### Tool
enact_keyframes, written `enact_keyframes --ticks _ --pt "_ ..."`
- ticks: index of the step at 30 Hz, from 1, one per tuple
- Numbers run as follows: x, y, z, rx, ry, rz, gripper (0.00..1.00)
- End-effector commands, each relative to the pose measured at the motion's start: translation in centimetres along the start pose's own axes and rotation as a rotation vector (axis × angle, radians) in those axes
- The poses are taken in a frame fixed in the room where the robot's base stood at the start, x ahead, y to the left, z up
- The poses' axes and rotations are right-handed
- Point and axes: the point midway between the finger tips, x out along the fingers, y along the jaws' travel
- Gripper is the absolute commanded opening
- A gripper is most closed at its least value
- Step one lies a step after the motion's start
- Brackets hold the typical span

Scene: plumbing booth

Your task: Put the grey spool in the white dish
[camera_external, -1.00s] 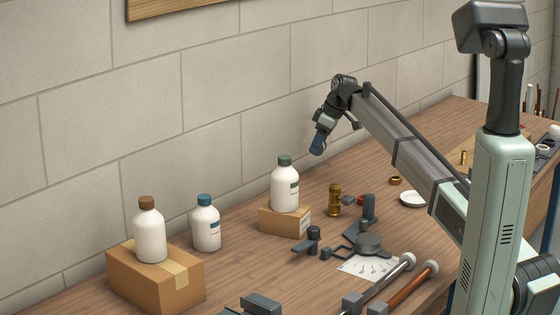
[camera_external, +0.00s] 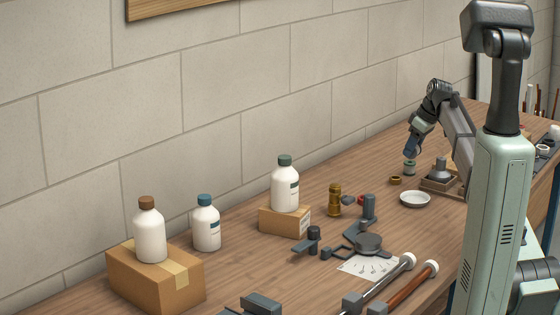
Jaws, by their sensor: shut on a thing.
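My gripper (camera_external: 411,157) points down over the far right part of the bench. It is shut on the grey spool (camera_external: 410,168), a small upright cylinder whose upper end is at the fingertips. I cannot tell whether the spool touches the bench or hangs just above it. The white dish (camera_external: 415,205) is a shallow round dish, lying below the spool in the picture and apart from it. Its inside looks empty.
A brass ring (camera_external: 395,180) lies close to the spool, left of the dish. A brown base with a grey knob (camera_external: 440,180) stands right of it. A brass fitting (camera_external: 335,200) and a bottle on a box (camera_external: 285,220) stand further left.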

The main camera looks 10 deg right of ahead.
Motion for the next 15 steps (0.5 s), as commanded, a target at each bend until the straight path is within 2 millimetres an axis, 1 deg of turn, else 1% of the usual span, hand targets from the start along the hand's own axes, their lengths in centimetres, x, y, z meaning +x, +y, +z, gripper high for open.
enact_keyframes --ticks 1,3,6,12,15 --pt "-0.2 -1.6 1.4 0.004 0.000 0.002 0.14" --pt "-0.2 -2.7 2.4 0.010 0.000 0.005 0.14" --pt "-0.2 -3.8 3.5 0.019 0.000 0.008 0.14" --pt "-0.2 -4.7 4.4 0.042 -0.001 0.018 0.14" --pt "0.0 -4.6 4.4 0.059 -0.001 0.024 0.14"
